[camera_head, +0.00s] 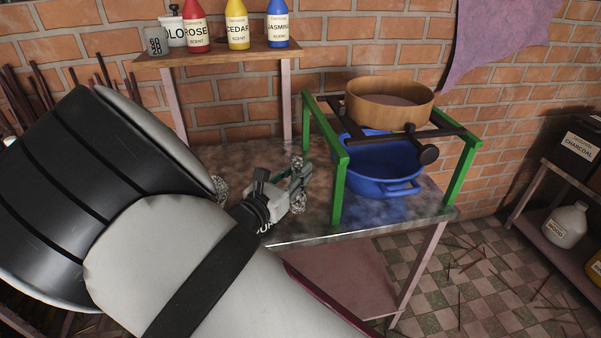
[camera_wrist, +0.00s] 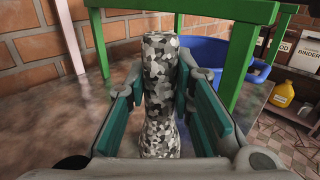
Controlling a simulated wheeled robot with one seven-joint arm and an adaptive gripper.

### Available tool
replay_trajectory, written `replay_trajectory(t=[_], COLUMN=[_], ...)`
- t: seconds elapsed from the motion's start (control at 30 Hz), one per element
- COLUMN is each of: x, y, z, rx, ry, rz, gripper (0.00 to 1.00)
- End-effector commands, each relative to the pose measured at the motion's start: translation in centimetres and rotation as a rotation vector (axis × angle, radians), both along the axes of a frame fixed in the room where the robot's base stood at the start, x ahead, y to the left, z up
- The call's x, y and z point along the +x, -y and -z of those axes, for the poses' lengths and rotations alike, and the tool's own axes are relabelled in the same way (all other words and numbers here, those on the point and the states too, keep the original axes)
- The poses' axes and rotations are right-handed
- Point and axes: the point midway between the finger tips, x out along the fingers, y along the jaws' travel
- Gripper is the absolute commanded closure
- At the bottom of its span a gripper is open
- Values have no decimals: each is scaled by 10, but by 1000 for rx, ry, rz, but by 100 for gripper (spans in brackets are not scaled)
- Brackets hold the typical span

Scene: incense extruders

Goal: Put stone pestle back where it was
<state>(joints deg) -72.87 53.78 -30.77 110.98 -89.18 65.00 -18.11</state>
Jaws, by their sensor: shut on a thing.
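My gripper (camera_wrist: 162,88) is shut on the stone pestle (camera_wrist: 160,65), a grey, black and white speckled rod, with a finger pad on each side of it. In the head view my gripper (camera_head: 293,180) is over the metal-topped table, and the lower end of the pestle (camera_head: 298,203) shows below the fingers. I cannot tell whether that end touches the tabletop. Another speckled grey thing (camera_head: 221,188) shows beside my arm, mostly hidden by it.
A green frame (camera_head: 340,180) stands right of my gripper, holding a wooden sieve (camera_head: 390,115) above a blue basin (camera_head: 382,180). A shelf (camera_head: 225,55) with scent bottles is at the back. Part of the metal tabletop (camera_head: 250,155) is clear. Another shelf stands at right.

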Motion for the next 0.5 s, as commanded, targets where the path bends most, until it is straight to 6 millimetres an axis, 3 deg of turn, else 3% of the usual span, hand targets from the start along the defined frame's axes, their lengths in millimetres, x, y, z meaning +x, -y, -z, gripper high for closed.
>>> replay_trajectory(t=[0.27,0.5], x=[20,21], y=[2,1], z=[1,35], rx=[-1,-2], ry=[3,1], rz=[1,-1], gripper=[100,100])
